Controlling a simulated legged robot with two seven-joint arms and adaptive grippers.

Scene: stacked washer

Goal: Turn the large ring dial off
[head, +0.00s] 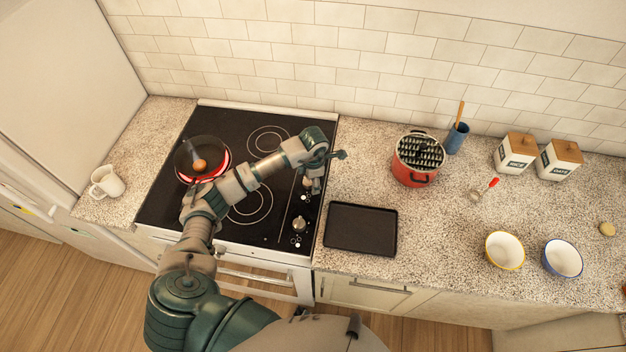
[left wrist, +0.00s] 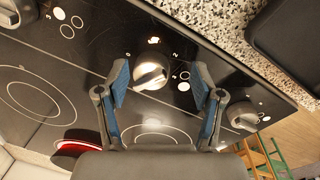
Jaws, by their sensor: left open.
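The cooktop's right-hand control strip carries several silver dials. In the left wrist view one dial (left wrist: 151,75) lies between the fingertips of my left gripper (left wrist: 161,82), with gaps showing on both sides. I cannot tell which dial belongs to the large ring. In the head view my left gripper (head: 322,168) is open over the strip; a dial (head: 299,224) shows in front of it. My right gripper is not in view.
A dark pan (head: 203,153) stands on a red-glowing ring at the cooktop's left. A black tray (head: 361,229) lies right of the cooktop (head: 165,208). A red pot (head: 416,160) stands behind the tray. A white mug (head: 106,182) is on the left counter.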

